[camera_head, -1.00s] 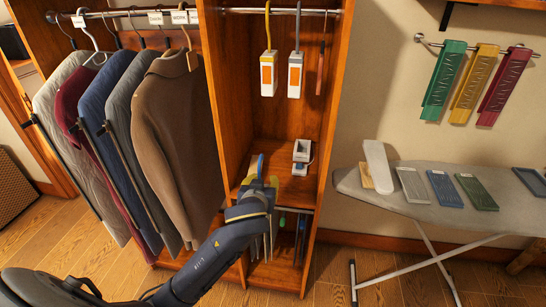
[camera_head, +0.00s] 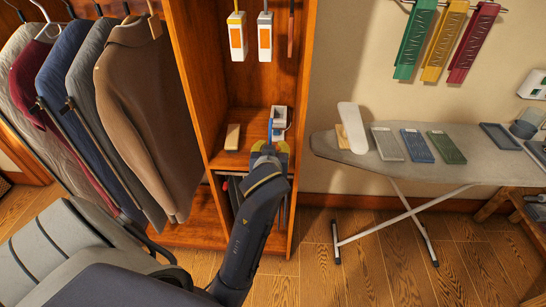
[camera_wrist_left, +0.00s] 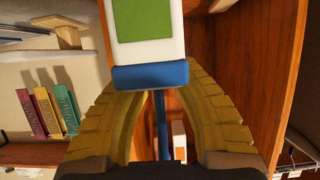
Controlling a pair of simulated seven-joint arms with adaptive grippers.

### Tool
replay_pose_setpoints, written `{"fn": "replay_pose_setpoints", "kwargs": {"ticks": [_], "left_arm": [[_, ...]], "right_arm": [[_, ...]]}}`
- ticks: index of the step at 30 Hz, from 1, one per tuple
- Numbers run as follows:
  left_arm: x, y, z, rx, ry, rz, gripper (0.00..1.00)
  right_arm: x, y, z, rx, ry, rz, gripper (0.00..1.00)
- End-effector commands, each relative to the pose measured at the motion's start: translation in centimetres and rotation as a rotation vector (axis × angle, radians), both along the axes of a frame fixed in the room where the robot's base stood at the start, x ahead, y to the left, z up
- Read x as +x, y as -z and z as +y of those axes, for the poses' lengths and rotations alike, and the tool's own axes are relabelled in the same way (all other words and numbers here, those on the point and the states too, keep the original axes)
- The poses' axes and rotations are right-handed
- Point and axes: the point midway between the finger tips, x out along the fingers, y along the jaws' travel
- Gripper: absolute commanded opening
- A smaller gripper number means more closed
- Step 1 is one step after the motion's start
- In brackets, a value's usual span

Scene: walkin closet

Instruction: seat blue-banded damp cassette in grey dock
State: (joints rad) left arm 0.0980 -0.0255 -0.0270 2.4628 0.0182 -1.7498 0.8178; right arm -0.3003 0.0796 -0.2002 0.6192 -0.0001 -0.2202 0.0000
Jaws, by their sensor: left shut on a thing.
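My left gripper (camera_head: 269,150) is in front of the closet's middle shelf. In the left wrist view its yellow fingers (camera_wrist_left: 158,105) are shut on the blue handle (camera_wrist_left: 160,125) of a cassette. The cassette (camera_wrist_left: 148,30) has a white body, a green panel and a blue band. My right gripper is not in view.
Two white cassettes with orange panels (camera_head: 237,38) (camera_head: 265,38) hang above the shelf. Closet side walls (camera_head: 297,130) flank the gripper. An ironing board (camera_head: 350,160) stands at right, clothes (camera_head: 150,110) hang left.

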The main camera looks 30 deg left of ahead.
Motion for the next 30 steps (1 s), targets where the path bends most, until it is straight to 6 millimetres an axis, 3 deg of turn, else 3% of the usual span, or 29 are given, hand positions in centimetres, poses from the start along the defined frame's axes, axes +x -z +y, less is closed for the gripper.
{"fn": "replay_pose_setpoints", "kwargs": {"ticks": [30], "left_arm": [[4.7, -0.3, 2.4, 0.002, 0.012, -0.001, 0.00]], "right_arm": [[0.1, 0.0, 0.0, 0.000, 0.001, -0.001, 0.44]]}}
